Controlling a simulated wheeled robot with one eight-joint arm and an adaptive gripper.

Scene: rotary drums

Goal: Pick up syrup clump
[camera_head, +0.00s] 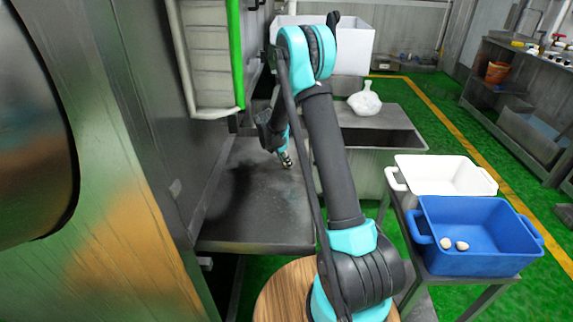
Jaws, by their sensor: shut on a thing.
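My gripper (287,160) is low over the dark metal table (255,215), near its back right part, with the fingers pointing down. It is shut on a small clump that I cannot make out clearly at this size. The arm comes down from above and partly hides the wrist. I cannot tell whether the clump touches the table. Two small pale clumps (453,244) are at the blue bin (480,262), on its left side.
A white bin (420,188) stands behind the blue one on a stand at the right. A large drum (30,140) and metal wall close off the left. The table's front is bare.

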